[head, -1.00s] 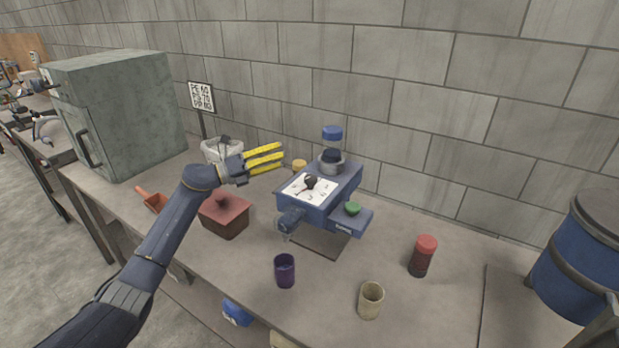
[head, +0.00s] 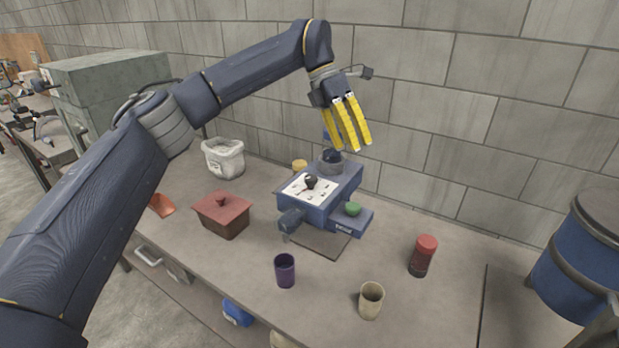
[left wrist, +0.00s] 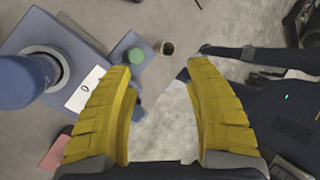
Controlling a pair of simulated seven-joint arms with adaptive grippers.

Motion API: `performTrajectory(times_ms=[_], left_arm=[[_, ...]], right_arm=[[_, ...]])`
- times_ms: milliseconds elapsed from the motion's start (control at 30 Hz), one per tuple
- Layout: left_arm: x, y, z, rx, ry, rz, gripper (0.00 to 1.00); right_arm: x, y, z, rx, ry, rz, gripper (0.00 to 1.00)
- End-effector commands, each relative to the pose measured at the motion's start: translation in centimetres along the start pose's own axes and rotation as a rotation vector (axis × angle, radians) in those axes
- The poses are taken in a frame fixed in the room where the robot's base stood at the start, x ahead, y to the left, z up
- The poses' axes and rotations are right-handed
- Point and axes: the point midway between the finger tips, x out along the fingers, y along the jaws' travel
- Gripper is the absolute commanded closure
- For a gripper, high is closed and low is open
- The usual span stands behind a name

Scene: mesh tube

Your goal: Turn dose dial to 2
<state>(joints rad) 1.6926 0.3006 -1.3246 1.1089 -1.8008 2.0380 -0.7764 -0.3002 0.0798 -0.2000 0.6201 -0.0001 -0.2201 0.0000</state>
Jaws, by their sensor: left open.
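The blue machine (head: 347,187) stands on the table with a white dial face (head: 297,192) and a black dose dial (head: 311,182) on its sloped top. Which mark the dial points at is too small to read. My left gripper (head: 350,147), with yellow fingers, is open and empty, above the back of the machine and apart from the dial. My right gripper is not in view.
A green button (head: 352,209) sits on the machine's side shelf. A blue-lidded hopper rises at its back, partly behind my fingers. A purple cup (head: 285,270), beige cup (head: 371,300), red-topped shaker (head: 423,256) and brown lidded box (head: 222,214) stand around it. The wall is close behind.

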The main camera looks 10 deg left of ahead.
Motion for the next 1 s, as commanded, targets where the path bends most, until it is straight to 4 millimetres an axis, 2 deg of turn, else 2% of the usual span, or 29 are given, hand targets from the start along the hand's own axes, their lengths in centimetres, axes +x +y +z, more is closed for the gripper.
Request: performTrajectory(times_ms=[100, 300, 500, 667, 1000], left_arm=[[-2.6, 1.9, -1.3, -0.007, 0.097, 0.167, 0.46], [-6.6, 4.3, -3.4, -0.035, 0.210, 0.352, 0.46], [-8.6, 5.2, -4.5, -0.054, 0.258, 0.430, 0.46], [-8.0, 5.8, -5.0, -0.056, 0.267, 0.438, 0.46], [-3.1, 8.0, -6.4, -0.055, 0.265, 0.435, 0.46]], right_arm=[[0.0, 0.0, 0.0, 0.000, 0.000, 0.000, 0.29], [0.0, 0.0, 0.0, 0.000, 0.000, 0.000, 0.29], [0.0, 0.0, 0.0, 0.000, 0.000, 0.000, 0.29], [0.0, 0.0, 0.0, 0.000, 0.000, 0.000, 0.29], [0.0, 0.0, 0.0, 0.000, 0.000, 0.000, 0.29]])
